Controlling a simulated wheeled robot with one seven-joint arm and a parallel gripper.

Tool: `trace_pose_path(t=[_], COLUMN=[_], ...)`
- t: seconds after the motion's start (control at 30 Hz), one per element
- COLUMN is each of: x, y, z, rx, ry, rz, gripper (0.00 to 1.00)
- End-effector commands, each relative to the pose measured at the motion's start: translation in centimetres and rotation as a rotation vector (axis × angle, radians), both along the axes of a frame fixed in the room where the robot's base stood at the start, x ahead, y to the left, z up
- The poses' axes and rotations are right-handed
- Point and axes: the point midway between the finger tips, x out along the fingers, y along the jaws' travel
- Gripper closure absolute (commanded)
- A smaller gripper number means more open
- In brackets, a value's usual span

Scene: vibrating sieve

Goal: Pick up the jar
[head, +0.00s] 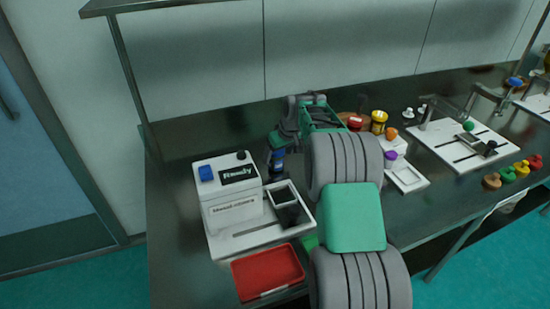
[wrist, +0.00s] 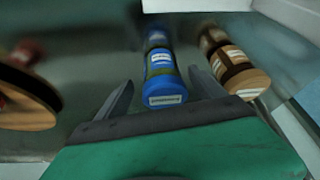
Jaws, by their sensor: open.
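A jar (wrist: 160,82) with a blue lid and a small white label on the lid is in the middle of the wrist view. My gripper (wrist: 161,76) is open, with one finger to each side of this jar. I see clear gaps between the fingers and the jar, and nothing is held. In the head view a small blue-and-dark jar (head: 277,160) stands behind the white machine, near my gripper (head: 281,141). My arm hides part of the bench there.
A second jar (wrist: 240,70) with a wooden-looking lid stands just right of the blue-lidded one. A brown round object (wrist: 25,105) is at the left. The white machine (head: 228,190), red tray (head: 268,272) and yellow jar (head: 379,121) are on the dark bench (head: 175,250).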

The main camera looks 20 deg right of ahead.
Motion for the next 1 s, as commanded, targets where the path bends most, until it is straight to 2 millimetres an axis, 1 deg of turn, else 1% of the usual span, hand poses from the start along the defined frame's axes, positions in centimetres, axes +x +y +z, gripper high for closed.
trace_pose_path(t=[0.03, 0.1, 0.17, 0.4, 0.43, 1.0], x=[0.4, 0.8, 1.1, 1.3, 1.3, 1.3], y=[0.4, 0.5, 0.6, 0.8, 0.8, 0.8], z=[-0.9, -2.1, -2.8, -3.0, -3.0, -3.0], rx=[0.001, 0.001, 0.001, -0.001, 0.0, 0.0], ry=[0.003, 0.003, 0.003, 0.0, 0.0, 0.001], rz=[0.003, 0.002, 0.002, 0.004, 0.004, 0.004], gripper=[0.21, 0.21, 0.21, 0.21, 0.23, 0.69])
